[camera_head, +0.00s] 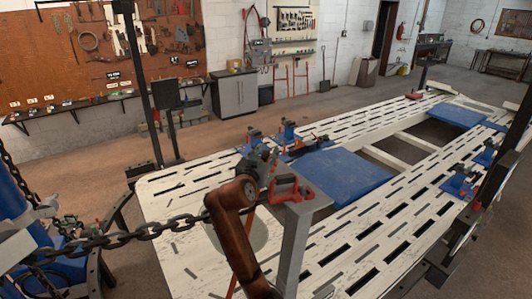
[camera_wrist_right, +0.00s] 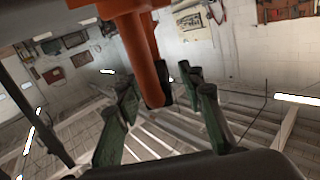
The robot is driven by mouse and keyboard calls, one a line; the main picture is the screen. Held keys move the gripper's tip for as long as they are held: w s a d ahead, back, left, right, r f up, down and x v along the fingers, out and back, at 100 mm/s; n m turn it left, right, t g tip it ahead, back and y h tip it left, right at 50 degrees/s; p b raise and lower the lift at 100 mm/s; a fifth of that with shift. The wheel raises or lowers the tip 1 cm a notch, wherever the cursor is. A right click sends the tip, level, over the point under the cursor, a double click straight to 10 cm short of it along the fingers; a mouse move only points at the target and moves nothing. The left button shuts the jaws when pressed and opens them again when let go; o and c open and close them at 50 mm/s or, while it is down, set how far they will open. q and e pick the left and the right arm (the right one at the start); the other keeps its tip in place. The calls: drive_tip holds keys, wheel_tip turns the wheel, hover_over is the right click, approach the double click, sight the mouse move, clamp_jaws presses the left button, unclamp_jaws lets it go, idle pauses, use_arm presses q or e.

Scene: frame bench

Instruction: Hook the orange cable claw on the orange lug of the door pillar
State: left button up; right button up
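A red-orange lug (camera_head: 293,190) sits on top of the grey door pillar (camera_head: 294,245) in the middle of the head view. My right gripper (camera_head: 267,165) is just left of the lug and close to it; whether they touch is unclear. In the right wrist view its dark green fingers (camera_wrist_right: 163,108) stand apart. Orange bars (camera_wrist_right: 135,45) come down between them, with gaps on both sides; I cannot tell whether they are the claw or the lug. The claw is not clearly visible in the head view. My left gripper (camera_head: 72,232) seems to be at the far left, small and partly hidden.
A dark chain (camera_head: 135,238) runs from the blue tower (camera_head: 15,200) towards my right arm. The slotted white bench (camera_head: 185,186) fills the middle, with blue plates (camera_head: 345,178) and blue clamps (camera_head: 458,183). A dark post (camera_head: 145,90) stands behind its left end.

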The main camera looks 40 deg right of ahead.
drive_tip(key=shift+w+f, duration=0.1)
drive_tip(key=shift+f, duration=0.1)
drive_tip(key=v, duration=1.2)
